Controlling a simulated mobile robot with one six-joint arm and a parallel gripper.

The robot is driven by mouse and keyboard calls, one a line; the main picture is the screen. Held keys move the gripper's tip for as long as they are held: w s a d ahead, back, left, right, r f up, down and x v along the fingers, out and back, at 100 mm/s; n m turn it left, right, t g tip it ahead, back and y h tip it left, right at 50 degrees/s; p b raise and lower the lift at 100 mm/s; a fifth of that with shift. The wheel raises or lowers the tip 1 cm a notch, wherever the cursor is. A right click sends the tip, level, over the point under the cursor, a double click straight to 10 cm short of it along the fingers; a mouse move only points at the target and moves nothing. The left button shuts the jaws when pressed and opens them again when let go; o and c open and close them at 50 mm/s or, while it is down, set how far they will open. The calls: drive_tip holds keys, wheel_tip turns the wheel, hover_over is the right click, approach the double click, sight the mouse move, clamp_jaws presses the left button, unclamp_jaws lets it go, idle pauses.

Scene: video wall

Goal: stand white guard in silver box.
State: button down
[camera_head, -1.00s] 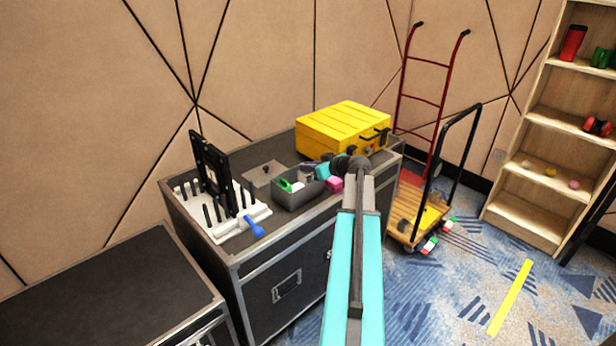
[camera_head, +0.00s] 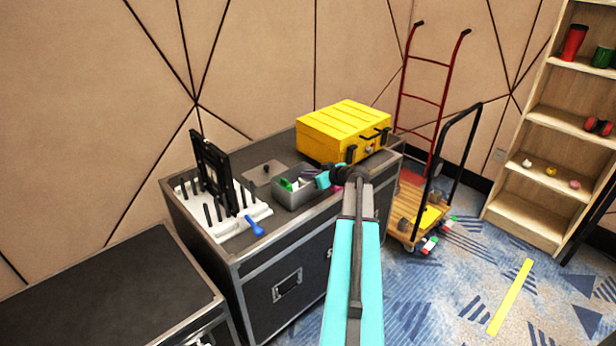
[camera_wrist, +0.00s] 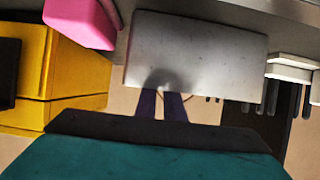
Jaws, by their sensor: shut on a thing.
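The silver box (camera_head: 290,202) is an open grey bin on the black case top. In the wrist view its near wall (camera_wrist: 205,50) fills the upper middle. My gripper (camera_head: 309,174) is at the box's right side, its dark fingers over the opening. In the wrist view the fingers (camera_wrist: 161,101) pass behind the box wall, which hides their tips. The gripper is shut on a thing. A small pale piece, apparently the white guard (camera_head: 300,183), shows by the fingertips in the head view. Its tilt and whether it touches the floor of the box cannot be told.
A green item (camera_head: 286,185) lies in the box's left part. A pink block (camera_wrist: 80,22) stands right beside the box, and a yellow case (camera_head: 343,132) behind it. A white rack (camera_head: 233,226) with black pegs and a blue-handled tool (camera_head: 254,227) are left.

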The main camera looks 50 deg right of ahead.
drive_tip(key=c, duration=1.9)
unclamp_jaws()
drive_tip(key=shift+o, duration=0.2)
drive_tip(key=shift+r, duration=0.1)
drive_tip(key=b+v, duration=0.1)
drive_tip(key=v, duration=1.1)
drive_tip(key=shift+b, duration=0.4)
